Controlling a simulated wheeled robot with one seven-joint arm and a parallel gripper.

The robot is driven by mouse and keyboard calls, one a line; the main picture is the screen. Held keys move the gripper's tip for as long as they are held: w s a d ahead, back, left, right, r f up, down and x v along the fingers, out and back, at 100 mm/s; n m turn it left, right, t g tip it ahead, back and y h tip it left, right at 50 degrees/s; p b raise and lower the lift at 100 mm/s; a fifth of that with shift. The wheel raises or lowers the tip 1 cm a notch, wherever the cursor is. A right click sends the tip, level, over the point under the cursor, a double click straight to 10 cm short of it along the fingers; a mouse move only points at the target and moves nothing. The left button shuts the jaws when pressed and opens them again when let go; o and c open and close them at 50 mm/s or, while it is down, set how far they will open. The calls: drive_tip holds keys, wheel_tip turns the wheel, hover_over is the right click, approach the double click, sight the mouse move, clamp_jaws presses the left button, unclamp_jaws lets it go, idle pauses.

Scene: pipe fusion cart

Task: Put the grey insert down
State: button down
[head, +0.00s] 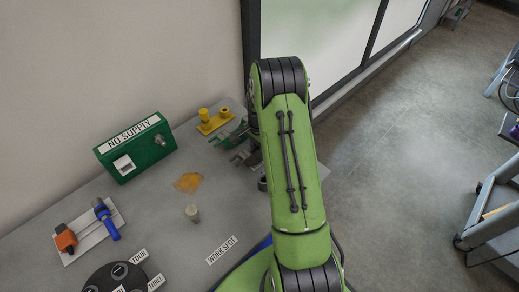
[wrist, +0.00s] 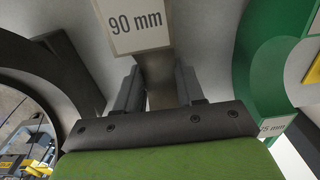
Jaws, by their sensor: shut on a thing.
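In the wrist view my gripper (wrist: 158,92) has its two dark fingers closed on a narrow grey-brown piece (wrist: 158,78), which I take to be the grey insert. Only a strip of it shows between the fingers. A white label (wrist: 138,24) reading "90 mm" is just above the fingers in the picture and hides part of what lies behind. I cannot tell whether the held piece touches a surface.
The grey cart top (head: 150,225) carries a "WORK SPOT" label (head: 222,250), a small beige cylinder (head: 192,213), a green "NO SUPPLY" box (head: 136,148), yellow fittings (head: 214,120), a white plate (head: 85,236) with orange and blue tools, and a black round holder (head: 110,280).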

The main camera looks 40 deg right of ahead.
sight(259, 152)
drive_tip(key=shift+f, duration=0.1)
drive_tip(key=c, duration=0.7)
unclamp_jaws()
wheel_tip(259, 152, up, 13)
drive_tip(key=p, duration=0.1)
drive_tip(key=s+a+r+n+t, duration=0.2)
drive_tip(key=s+a+r+n, duration=0.25)
drive_tip(key=a+r, duration=0.45)
drive_tip(key=s+a+r+n+t, duration=0.1)
drive_tip(key=s+a+r+n, duration=0.1)
drive_tip(key=s, duration=0.4)
drive_tip(key=s+a+r+n+t, duration=0.1)
drive_tip(key=s+a+r+n, duration=0.1)
drive_tip(key=s+a+n, duration=0.3)
drive_tip(key=s+a+r+n+t, duration=0.1)
drive_tip(key=s+a+r+n, duration=0.1)
drive_tip(key=s+n, duration=0.3)
drive_tip(key=shift+s+a+r+t, duration=0.1)
drive_tip(key=shift+s+a, duration=0.15)
drive_tip(key=shift+s, duration=0.2)
drive_tip(key=shift+s+a+f+t, duration=0.1)
drive_tip(key=shift+s+a, duration=0.1)
drive_tip(key=shift+s, duration=0.25)
drive_tip(key=shift+s+a+r+t, duration=0.1)
drive_tip(key=shift+s+a, duration=0.15)
drive_tip(key=shift+s, duration=0.2)
